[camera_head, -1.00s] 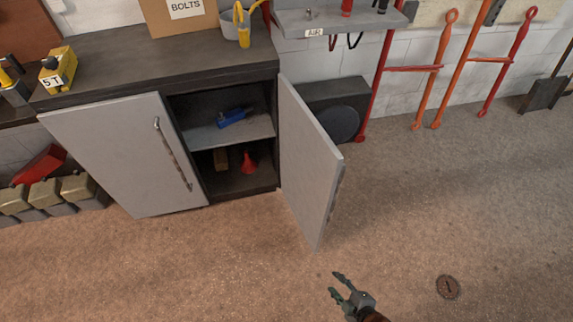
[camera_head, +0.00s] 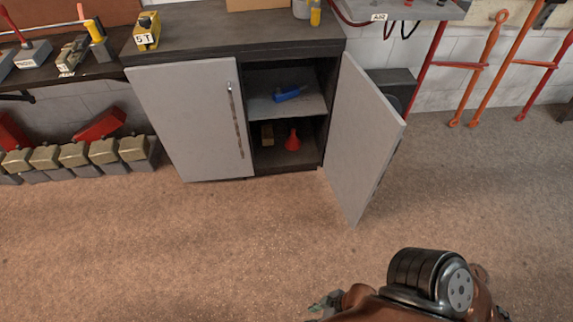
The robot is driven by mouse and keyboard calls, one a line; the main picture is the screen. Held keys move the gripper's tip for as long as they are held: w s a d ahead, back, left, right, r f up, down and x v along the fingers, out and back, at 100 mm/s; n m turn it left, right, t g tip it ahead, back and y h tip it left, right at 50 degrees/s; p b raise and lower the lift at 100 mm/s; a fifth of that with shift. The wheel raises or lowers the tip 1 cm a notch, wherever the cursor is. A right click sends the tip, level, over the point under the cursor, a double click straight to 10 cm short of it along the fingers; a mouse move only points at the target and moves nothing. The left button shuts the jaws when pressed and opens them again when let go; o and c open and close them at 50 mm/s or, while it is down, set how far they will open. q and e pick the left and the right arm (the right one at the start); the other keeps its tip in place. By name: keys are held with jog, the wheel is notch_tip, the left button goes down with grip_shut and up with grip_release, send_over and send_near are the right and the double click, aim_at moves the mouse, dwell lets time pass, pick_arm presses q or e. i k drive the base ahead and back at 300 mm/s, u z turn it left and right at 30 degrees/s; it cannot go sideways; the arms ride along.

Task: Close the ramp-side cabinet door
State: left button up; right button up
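The dark cabinet (camera_head: 333,125) has two grey doors. Its left door (camera_head: 190,120) is shut, with a long vertical handle (camera_head: 236,120). Its right door (camera_head: 362,135) stands wide open, swung out towards me from its hinge on the right side of the opening. No ramp shows, so I cannot tell from it which door is ramp-side. My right gripper (camera_head: 326,303) is at the bottom edge, below and in front of the open door and apart from it. My own arm partly hides its fingers. My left gripper is out of view.
Inside the cabinet, a blue tool (camera_head: 290,94) lies on the shelf and a red funnel (camera_head: 292,140) stands below. A dark box (camera_head: 393,84) is behind the open door. Orange and red bars (camera_head: 487,70) lean at the right wall. The floor before the cabinet is clear.

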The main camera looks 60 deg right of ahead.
aim_at(366, 131)
jog(key=u, duration=1.35)
jog(key=k, duration=2.1)
jog(key=z, duration=2.2)
jog(key=i, duration=0.5)
jog(key=u, duration=1.2)
jog(key=k, duration=0.35)
jog(key=z, duration=0.15)
